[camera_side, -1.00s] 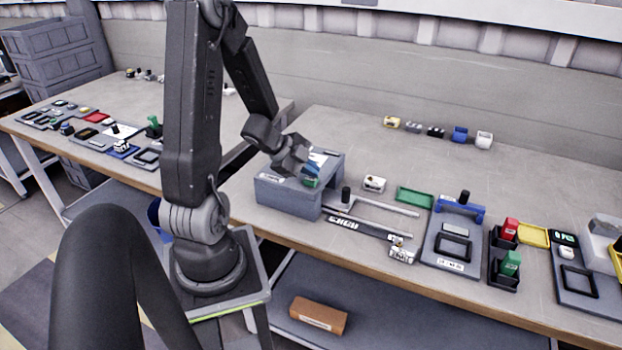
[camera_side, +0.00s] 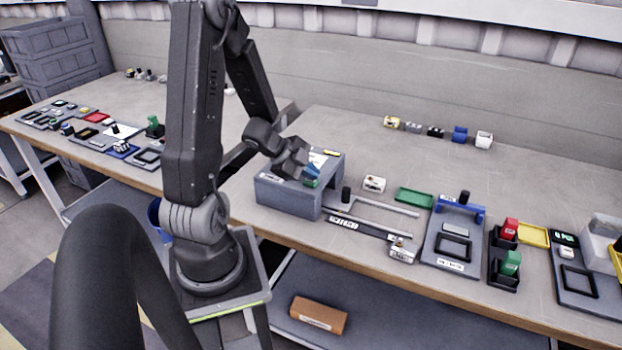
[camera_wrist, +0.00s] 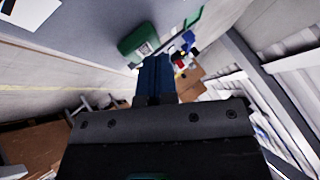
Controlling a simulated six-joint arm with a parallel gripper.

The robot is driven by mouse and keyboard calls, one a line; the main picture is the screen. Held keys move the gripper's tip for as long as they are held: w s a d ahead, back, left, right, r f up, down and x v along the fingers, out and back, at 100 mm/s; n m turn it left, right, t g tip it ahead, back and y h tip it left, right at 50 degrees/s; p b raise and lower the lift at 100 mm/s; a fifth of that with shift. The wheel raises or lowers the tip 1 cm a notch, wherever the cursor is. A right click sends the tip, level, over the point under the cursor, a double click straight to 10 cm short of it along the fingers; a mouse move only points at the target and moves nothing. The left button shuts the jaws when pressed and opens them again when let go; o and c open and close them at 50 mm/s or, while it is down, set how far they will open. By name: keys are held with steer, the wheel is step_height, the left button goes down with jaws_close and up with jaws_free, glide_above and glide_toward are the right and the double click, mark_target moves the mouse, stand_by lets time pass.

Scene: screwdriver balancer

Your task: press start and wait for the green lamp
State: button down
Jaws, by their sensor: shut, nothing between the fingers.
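A grey box-shaped station (camera_side: 283,200) stands near the front edge of the bench, left of the tool slots. My gripper (camera_side: 314,177) is over its top, pointing down, with its blue fingers shut together and empty. A green button (camera_side: 310,184) sits right at the fingertips; it also shows in the wrist view (camera_wrist: 143,43), just beyond the fingers (camera_wrist: 155,72). I cannot tell whether the tips touch it or press it. A small yellow strip (camera_side: 331,153) shows on the station's top back edge. I see no clearly lit green lamp; my gripper hides part of the top.
Right of the station are a black upright knob (camera_side: 346,194), grey rails, a green tray (camera_side: 414,197), a grey fixture with a blue bridge (camera_side: 460,208), and red and green blocks in black holders. Small parts line the back. The bench middle behind is clear.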

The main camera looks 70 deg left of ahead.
mark_target(310, 181)
steer(key=shift+r, duration=0.9)
steer(key=shift+r, duration=2.5)
